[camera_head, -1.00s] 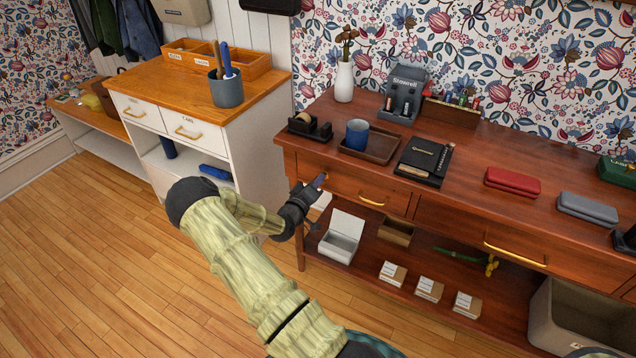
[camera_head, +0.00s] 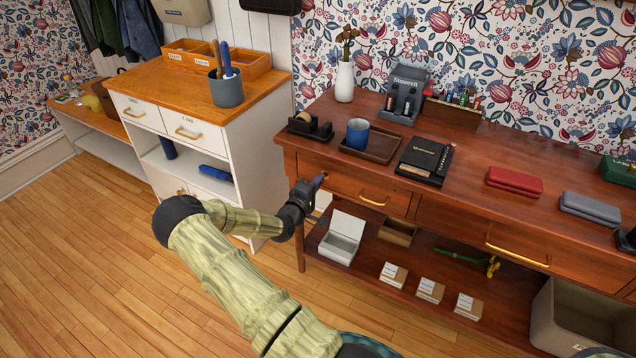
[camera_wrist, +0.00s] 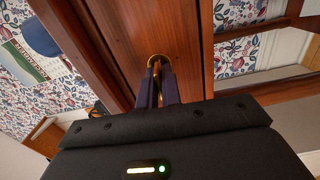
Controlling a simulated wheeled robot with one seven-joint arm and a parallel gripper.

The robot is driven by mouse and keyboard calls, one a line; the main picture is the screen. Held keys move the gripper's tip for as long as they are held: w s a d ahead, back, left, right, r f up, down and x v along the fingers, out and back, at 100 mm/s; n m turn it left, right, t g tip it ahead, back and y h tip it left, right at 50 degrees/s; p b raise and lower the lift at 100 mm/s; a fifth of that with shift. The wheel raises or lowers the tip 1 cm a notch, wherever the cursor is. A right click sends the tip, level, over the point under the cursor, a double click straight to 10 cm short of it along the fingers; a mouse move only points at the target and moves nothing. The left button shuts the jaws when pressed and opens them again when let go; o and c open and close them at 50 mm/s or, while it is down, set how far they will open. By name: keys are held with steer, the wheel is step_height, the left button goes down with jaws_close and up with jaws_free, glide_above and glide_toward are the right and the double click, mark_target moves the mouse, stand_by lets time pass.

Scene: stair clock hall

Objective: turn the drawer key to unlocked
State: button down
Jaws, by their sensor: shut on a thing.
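The drawer key (camera_wrist: 158,60) shows in the wrist view as a brass-coloured ring at the wooden drawer front, just beyond my fingertips. My gripper (camera_wrist: 157,82) is shut on it, with the two dark fingers close together. In the head view my gripper (camera_head: 320,180) is at the left end of the red-brown desk's left drawer (camera_head: 345,187). There the key is mostly hidden by the fingers. The lock behind it is hidden, so I cannot tell which position the key is turned to. The drawer looks closed.
The desk top (camera_head: 545,165) above the gripper holds a tape dispenser (camera_head: 310,127), a tray (camera_head: 384,148) with a blue cup, and a black notebook (camera_head: 425,160). An open white box (camera_head: 341,238) stands on the shelf below. A white cabinet (camera_head: 245,130) is to the left; the floor in front is clear.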

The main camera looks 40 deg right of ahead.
steer(key=c, duration=1.6)
jaws_free()
steer(key=v, duration=1.7)
steer(key=shift+s+a+p, duration=0.1)
steer(key=shift+a+p, duration=0.15)
steer(key=shift+p, duration=0.15)
steer(key=shift+f, duration=0.15)
